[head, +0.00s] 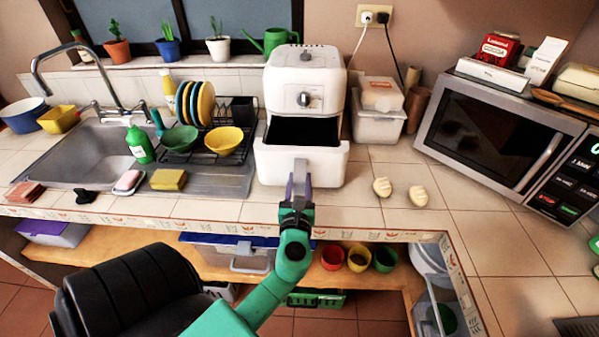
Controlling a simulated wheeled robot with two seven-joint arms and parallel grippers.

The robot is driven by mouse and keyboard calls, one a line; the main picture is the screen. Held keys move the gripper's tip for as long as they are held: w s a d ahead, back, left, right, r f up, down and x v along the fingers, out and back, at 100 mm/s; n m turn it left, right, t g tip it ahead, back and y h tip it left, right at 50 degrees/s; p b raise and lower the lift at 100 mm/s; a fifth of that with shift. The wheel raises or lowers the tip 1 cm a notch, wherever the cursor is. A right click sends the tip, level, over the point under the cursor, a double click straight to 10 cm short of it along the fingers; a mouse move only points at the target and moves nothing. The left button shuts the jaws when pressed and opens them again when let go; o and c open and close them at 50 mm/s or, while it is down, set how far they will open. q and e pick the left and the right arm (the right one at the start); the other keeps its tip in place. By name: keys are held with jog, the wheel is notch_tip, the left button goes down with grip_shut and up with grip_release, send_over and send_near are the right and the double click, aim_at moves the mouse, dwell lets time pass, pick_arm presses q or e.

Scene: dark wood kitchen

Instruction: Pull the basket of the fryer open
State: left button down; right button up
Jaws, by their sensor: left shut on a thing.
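The white air fryer (305,72) stands on the tiled counter near the middle of the head view. Its basket (268,165) is pulled out toward me, and the dark inside shows between the basket front and the fryer body. My left gripper (299,186) is shut on the basket's grey upright handle (300,168), at the front of the basket. The green left arm reaches up to it from below. My right gripper does not show.
A dish rack with bowls (224,141) and the sink (85,152) are left of the fryer. Two pale rolls (382,187) and a plastic container (378,112) are to its right, then a microwave (497,137). The counter's front edge (390,236) lies below the gripper.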

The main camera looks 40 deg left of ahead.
pick_arm(q)
jog(key=shift+c, duration=2.4)
grip_release()
jog(key=shift+s+d, duration=0.1)
jog(key=b+v, duration=0.4)
jog(key=v, duration=1)
jog(key=shift+d, duration=0.1)
